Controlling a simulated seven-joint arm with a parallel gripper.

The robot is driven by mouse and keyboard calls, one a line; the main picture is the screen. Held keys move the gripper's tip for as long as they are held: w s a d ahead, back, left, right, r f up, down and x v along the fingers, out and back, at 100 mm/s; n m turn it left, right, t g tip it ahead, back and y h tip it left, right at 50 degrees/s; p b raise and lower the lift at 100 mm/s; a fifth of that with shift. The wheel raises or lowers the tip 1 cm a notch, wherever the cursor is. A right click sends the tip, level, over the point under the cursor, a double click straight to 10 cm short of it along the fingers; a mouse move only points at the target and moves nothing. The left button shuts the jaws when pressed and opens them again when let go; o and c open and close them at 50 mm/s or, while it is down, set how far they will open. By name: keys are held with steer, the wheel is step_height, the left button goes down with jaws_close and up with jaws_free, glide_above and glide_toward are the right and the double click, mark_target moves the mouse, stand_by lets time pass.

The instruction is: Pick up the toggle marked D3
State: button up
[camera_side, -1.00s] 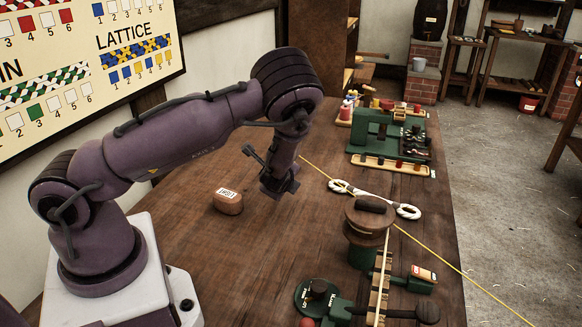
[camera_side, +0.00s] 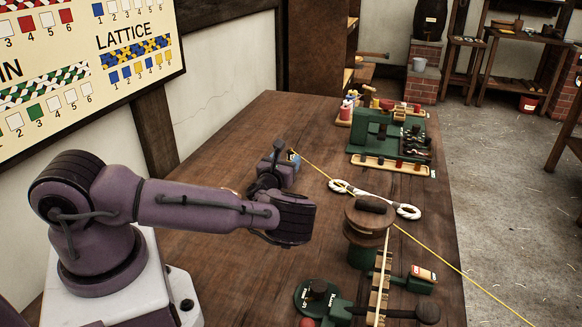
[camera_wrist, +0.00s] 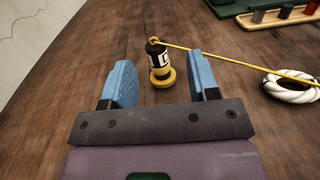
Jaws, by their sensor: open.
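A black and yellow toggle (camera_wrist: 161,72) stands upright on the wooden table in the wrist view. It has a white label with a dark mark that I cannot fully read. A yellow cord (camera_wrist: 235,63) is fastened at its top and runs off to the right; the cord also shows in the side view (camera_side: 318,171). My gripper (camera_wrist: 158,80) is open, with its blue fingers pointing at the toggle from either side. The toggle appears just beyond the fingertips, and I see no contact. In the side view my gripper (camera_side: 282,165) is low over the table and mostly hides the toggle.
A white rope coil (camera_wrist: 290,88) lies to the right; the white rope also shows in the side view (camera_side: 408,212). A wooden-topped post (camera_side: 368,218) stands nearer the front right. A green rack (camera_side: 372,135) is at the back. The table (camera_side: 230,150) left of my gripper is clear.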

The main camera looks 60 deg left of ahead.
mark_target(293, 151)
steer(key=shift+s+a+x, duration=0.1)
steer(key=shift+x, duration=1.75)
steer(key=shift+s+a+x, duration=0.1)
steer(key=shift+a+x, duration=0.05)
steer(key=shift+x, duration=1.65)
steer(key=shift+f, duration=0.15)
jaws_close()
